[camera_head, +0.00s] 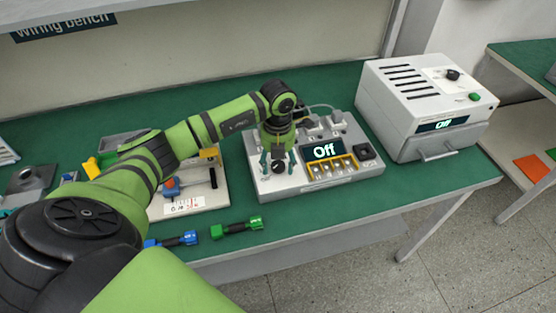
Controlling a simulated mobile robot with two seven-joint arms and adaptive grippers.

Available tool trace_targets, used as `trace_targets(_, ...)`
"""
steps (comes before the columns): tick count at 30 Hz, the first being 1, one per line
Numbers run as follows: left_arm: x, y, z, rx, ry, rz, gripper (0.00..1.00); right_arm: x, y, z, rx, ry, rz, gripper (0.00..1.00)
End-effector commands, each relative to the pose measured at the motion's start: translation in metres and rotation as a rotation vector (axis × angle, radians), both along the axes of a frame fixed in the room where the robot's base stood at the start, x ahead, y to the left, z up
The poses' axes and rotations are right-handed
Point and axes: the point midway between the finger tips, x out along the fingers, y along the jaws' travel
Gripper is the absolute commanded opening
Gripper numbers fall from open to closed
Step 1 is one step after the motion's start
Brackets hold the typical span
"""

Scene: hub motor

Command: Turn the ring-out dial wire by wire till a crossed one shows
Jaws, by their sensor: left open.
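The ring-out tester (322,182) is a light grey box on the green bench, with a small dark screen (323,152) reading "Off". A black dial (277,167) sits at the left of its top face. My left gripper (277,163) points down over the dial, its teal fingers open on either side of it. I cannot tell whether the fingers touch the dial. A row of small yellow-framed terminals (331,167) lies below the screen, and a black knob or socket (364,151) is at its right. My right gripper is not in view.
A white box unit (425,95), its screen also reading "Off", stands to the right. The bench front edge is close to these tools.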

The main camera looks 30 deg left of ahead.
Motion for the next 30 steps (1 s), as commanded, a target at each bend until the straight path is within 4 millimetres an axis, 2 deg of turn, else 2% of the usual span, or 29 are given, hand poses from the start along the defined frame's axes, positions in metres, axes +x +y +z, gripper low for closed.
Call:
trace_targets(1,0.0,0.0,0.0,0.0,0.0,0.0,0.62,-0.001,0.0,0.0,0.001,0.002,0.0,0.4)
trace_targets(2,0.0,0.0,0.0,0.0,0.0,0.0,0.54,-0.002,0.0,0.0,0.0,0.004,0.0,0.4)
trace_targets(3,0.0,0.0,0.0,-0.001,0.0,0.0,0.38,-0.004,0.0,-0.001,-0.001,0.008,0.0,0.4)
trace_targets(5,0.0,0.0,0.0,-0.001,0.0,0.0,0.14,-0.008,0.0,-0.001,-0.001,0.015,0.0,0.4)
trace_targets(6,0.0,0.0,0.0,-0.001,0.0,0.0,0.06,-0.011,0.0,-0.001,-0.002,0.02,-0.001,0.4)
trace_targets(13,0.0,0.0,0.0,-0.001,0.0,-0.005,0.06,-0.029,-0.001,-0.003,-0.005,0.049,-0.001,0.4)
trace_targets(20,0.0,0.0,-0.002,0.0,-0.001,-0.07,0.06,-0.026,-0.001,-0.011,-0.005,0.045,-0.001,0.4)
trace_targets(30,0.0,0.0,-0.003,0.001,-0.001,-0.317,0.06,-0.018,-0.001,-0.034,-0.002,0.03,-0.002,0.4)
